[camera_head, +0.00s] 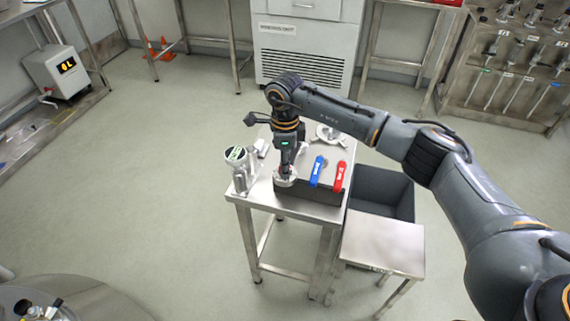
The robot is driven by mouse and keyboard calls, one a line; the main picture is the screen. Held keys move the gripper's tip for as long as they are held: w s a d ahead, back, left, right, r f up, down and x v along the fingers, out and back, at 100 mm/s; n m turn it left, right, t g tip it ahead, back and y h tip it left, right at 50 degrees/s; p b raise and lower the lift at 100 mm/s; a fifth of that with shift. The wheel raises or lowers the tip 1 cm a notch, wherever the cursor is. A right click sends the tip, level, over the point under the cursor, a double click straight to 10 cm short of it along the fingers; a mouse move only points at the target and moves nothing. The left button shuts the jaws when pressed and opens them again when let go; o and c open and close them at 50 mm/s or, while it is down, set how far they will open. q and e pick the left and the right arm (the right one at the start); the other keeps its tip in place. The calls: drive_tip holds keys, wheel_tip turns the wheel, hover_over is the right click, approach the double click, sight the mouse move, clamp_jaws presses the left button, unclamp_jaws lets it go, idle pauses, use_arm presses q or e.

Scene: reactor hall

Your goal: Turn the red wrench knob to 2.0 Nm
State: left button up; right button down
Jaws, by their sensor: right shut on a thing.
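The red wrench (340,176) stands at the right of a dark block (305,191) on the steel table. Its knob and any torque reading are too small to make out. A blue wrench (317,171) stands just left of it. My right gripper (286,172) points down at the left end of the block, left of both wrenches and apart from the red one. It is shut on a small round metal fitting (285,180), partly hidden by the fingers. My left gripper is not in view.
A metal piece with a round display (237,156) stands at the table's left edge. A round metal part (329,133) lies at the back right. A dark bin (385,191) and a lower steel stand (384,242) are right of the table.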

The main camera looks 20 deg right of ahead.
drive_tip(key=m+b, duration=0.1)
drive_tip(key=m, duration=0.4)
drive_tip(key=m+b, duration=0.1)
drive_tip(key=m, duration=1.6)
idle(0.4)
